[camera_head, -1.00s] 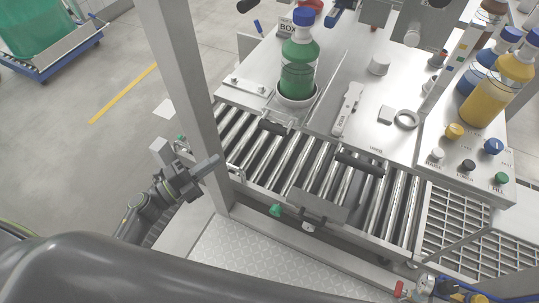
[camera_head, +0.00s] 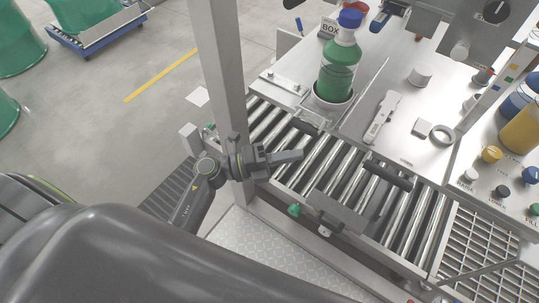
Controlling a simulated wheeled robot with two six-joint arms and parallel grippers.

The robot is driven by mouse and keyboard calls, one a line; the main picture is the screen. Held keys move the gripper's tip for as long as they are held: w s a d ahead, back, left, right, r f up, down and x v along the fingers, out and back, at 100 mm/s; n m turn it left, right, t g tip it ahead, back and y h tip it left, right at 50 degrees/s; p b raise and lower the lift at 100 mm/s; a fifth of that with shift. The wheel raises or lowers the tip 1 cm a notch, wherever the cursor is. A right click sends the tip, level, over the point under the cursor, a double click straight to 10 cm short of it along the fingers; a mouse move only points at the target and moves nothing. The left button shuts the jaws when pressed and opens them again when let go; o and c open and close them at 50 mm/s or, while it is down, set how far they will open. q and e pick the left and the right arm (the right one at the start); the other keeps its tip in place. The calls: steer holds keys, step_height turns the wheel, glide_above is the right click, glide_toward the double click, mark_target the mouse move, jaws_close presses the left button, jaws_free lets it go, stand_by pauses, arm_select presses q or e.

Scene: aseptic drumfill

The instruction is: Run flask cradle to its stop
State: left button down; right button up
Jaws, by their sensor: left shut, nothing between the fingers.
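My left gripper (camera_head: 297,156) reaches in from the left past the grey post, over the near-left rollers. It is shut and empty, below the dark handle in the picture and apparently apart from it. My right gripper is not in view.
The grey upright post (camera_head: 216,65) stands close behind my left arm. Rollers (camera_head: 335,165) run to the right, with a second dark handle (camera_head: 388,175) above them. A button panel (camera_head: 495,175) stands at the right. A white tool (camera_head: 382,117) lies on the steel top.

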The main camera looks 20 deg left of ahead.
mark_target(316, 121)
arm_select(q)
steer(key=w, duration=0.3)
steer(key=shift+w+d+r, duration=0.3)
steer(key=shift+d+r, duration=0.05)
steer(key=shift+d, duration=0.05)
steer(key=shift+w, duration=0.1)
steer(key=w, duration=0.2)
steer(key=w+d+b, duration=0.1)
steer(key=w, duration=0.2)
steer(key=w+d, duration=0.1)
steer(key=w, duration=0.2)
steer(key=shift+a, duration=0.1)
